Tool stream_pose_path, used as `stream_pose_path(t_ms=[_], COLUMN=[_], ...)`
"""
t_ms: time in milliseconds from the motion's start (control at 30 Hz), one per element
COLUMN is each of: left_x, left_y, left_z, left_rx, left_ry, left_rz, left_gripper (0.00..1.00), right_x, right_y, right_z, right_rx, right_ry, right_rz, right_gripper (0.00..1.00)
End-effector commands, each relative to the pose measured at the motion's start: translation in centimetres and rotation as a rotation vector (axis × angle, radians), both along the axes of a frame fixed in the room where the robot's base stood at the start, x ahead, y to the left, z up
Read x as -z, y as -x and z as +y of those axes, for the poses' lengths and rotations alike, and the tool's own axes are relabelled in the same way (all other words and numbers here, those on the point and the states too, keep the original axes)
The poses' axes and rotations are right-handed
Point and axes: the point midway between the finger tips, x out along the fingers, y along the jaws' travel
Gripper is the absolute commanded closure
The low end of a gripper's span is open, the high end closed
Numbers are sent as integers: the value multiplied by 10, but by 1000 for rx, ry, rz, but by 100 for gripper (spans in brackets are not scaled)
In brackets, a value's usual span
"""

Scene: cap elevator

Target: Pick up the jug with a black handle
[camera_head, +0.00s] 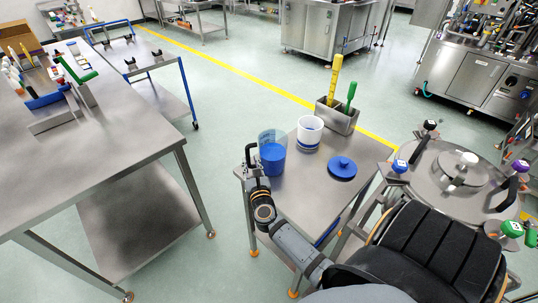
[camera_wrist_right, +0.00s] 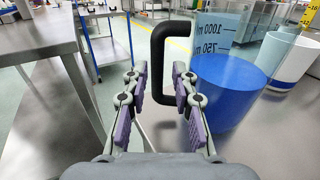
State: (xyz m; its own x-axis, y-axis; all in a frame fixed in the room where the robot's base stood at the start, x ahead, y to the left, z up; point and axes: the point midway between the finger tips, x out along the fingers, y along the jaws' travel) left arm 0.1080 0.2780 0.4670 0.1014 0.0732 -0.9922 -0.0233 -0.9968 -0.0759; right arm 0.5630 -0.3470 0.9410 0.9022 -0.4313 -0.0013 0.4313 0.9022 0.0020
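The jug (camera_head: 272,157) is clear with a blue lower part and stands upright at the left side of a small steel table (camera_head: 314,190). Its black handle (camera_head: 249,153) faces left. In the right wrist view the jug (camera_wrist_right: 228,92) is right of the fingers and shows volume marks. My right gripper (camera_head: 254,180) is at the handle, low in front of the jug. In the right wrist view the right gripper (camera_wrist_right: 159,85) is open, with the upright bar of the handle (camera_wrist_right: 157,65) between or just beyond its fingertips; contact cannot be told. My left gripper is not in view.
A white container with a blue band (camera_head: 310,131) stands right of the jug, also seen in the wrist view (camera_wrist_right: 288,60). A blue lid (camera_head: 342,167) and a steel box with yellow and green tools (camera_head: 337,119) share the table. A larger steel table (camera_head: 90,145) is left.

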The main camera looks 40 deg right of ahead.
Motion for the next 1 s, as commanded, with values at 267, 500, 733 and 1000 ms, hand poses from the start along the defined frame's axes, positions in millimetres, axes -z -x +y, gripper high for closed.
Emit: stream_pose_path(t_ms=[267,500,733,1000], left_x=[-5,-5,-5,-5], left_y=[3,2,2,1], left_z=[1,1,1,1], left_rx=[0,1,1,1], left_ry=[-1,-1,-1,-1], left_rz=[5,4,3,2], left_gripper=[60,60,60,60], right_x=[5,6,6,7], right_y=[-39,-48,-47,-47], right_z=[-15,-19,-19,-19], right_rx=[0,-1,-1,-1], right_ry=[4,1,2,1], right_rz=[-1,0,1,2], right_gripper=[73,73,92,100])
